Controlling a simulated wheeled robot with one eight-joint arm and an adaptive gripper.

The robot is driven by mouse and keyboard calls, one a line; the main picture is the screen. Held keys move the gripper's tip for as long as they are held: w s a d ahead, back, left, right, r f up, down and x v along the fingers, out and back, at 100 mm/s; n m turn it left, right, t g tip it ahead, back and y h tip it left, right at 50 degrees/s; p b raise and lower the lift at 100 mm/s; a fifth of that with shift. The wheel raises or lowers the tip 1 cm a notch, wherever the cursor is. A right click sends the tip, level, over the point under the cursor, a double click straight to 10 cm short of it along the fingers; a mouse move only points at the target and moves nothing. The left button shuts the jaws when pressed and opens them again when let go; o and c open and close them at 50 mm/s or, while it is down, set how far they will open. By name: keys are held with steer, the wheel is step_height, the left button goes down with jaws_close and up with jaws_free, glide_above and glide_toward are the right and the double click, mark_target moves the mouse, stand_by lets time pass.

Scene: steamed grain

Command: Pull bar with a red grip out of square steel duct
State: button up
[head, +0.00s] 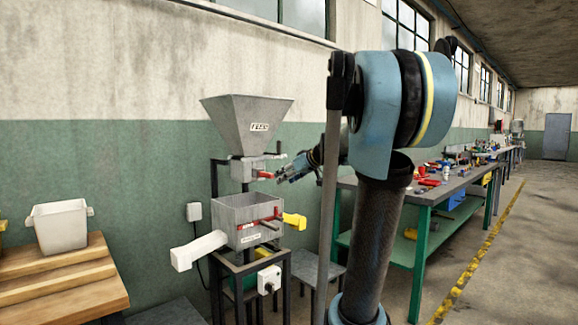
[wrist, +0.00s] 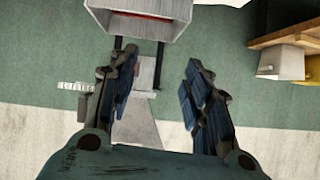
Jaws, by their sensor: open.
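The square steel duct (head: 243,172) sits under the grey funnel hopper (head: 247,120) in the head view. A bar with a red grip (head: 265,174) sticks out of its right side. My gripper (head: 284,175) is just right of the red grip, open and apparently apart from it. In the wrist view, which looks upside down, my gripper's (wrist: 152,75) two blue-padded fingers are spread wide with nothing held between them.
Below the duct stands a steel box (head: 238,214) with red parts, a white chute (head: 198,250) and a yellow end (head: 295,221). A wooden table with a white bin (head: 60,226) is at left. A green workbench (head: 425,212) with tools is at right.

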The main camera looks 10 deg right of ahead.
steer(key=t, duration=0.1)
glide_toward(265, 173)
steer(key=x, duration=0.7)
steer(key=w+d+x, duration=0.1)
steer(key=x, duration=0.3)
steer(key=shift+w+a, duration=0.15)
steer(key=shift+w, duration=0.1)
jaws_close()
